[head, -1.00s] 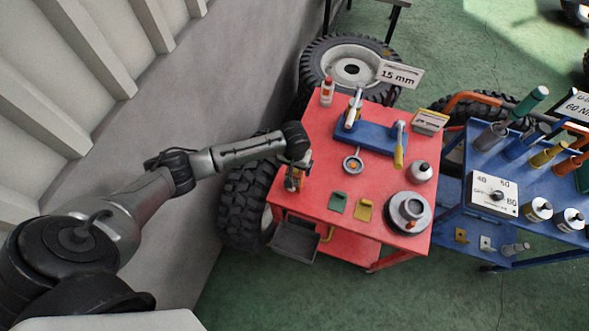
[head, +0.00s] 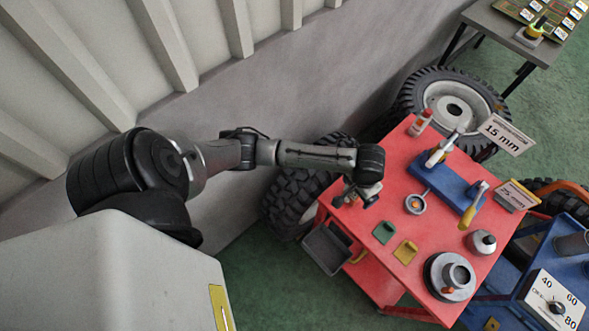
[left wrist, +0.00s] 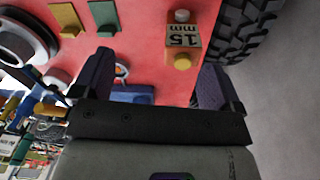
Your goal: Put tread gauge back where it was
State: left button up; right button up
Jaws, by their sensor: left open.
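A small block marked 15 mm (left wrist: 183,40), with a pale knob and a yellow knob, lies on the red trolley top, seen between my finger lines in the left wrist view. It may be the tread gauge; I cannot tell for sure. My left gripper (head: 366,192) is over the trolley's left end; in the left wrist view (left wrist: 156,75) its fingers are wide apart with nothing between the tips. A round ring tool with an orange centre (head: 415,204) lies by the blue holder (head: 443,181). My right gripper is out of view.
The red trolley (head: 425,240) also carries a green piece (head: 384,232), a yellow piece (head: 405,251), a round grey part (head: 438,283) and a red-white bottle (head: 420,123). A tyre (head: 295,200) stands close on the left. A blue trolley (head: 512,285) adjoins on the right.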

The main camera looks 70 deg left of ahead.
pick_arm(q)
jog(key=s+d+f+m+t+h, duration=0.1)
jog(key=s+d+f+m+t, duration=0.15)
jog(key=s+d, duration=0.65)
jog(key=s+a+r+m, duration=0.1)
jog(key=s+a+r, duration=0.1)
jog(key=s, duration=0.5)
jog(key=s+a+r+m+y, duration=0.1)
jog(key=s+a+r, duration=0.1)
jog(key=s, duration=0.4)
jog(key=shift+s+a+r, duration=0.25)
jog(key=shift+s+r, duration=0.1)
jog(key=shift+r, duration=0.1)
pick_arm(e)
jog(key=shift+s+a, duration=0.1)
pick_arm(q)
jog(key=shift+t, duration=0.25)
